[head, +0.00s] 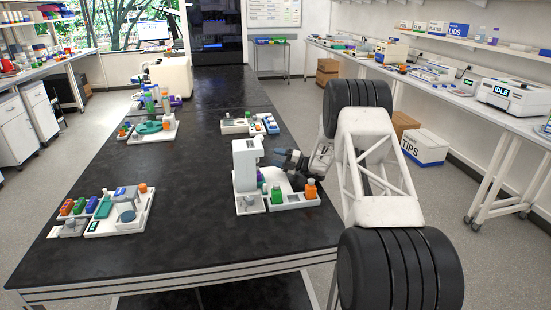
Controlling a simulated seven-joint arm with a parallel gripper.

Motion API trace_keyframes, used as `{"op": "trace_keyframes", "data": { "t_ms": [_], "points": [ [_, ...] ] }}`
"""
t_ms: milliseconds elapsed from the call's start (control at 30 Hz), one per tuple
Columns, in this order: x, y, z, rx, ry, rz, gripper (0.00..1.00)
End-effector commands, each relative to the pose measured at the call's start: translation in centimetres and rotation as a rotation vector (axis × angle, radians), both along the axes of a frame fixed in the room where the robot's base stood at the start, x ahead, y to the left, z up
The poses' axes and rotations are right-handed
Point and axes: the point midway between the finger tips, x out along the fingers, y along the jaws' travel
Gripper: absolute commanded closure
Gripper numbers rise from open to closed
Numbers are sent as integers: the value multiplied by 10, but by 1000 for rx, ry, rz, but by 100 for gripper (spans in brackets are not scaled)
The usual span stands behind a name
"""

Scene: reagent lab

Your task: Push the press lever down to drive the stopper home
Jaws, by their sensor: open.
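The white press (246,165) stands upright at the left of a white tray (297,204) on the black bench. A lever cannot be picked out clearly at this size. A small green bottle (277,195) and an orange bottle (311,190) stand in the tray's front right part. The stopper cannot be made out.
Other white trays stand at the front left (120,212), the back left (151,132) and the back right (250,124) of the black bench (190,185). The bench's middle strip is clear. My arm reaches in from the right.

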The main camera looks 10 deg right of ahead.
Motion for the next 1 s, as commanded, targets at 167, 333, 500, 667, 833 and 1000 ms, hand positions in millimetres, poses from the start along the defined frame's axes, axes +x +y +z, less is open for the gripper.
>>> {"op": "trace_keyframes", "data": {
  "t_ms": [167,333,500,667,833,1000],
  "points": [
    [0,0,1,-2,-2,1,47],
    [-5,3,9,-25,-21,7,47],
    [-19,9,33,-93,-79,28,47],
    [-44,18,65,-196,-168,64,47],
    [-77,29,100,-319,-284,114,47],
    [-110,40,129,-431,-397,166,47]
  ]
}}
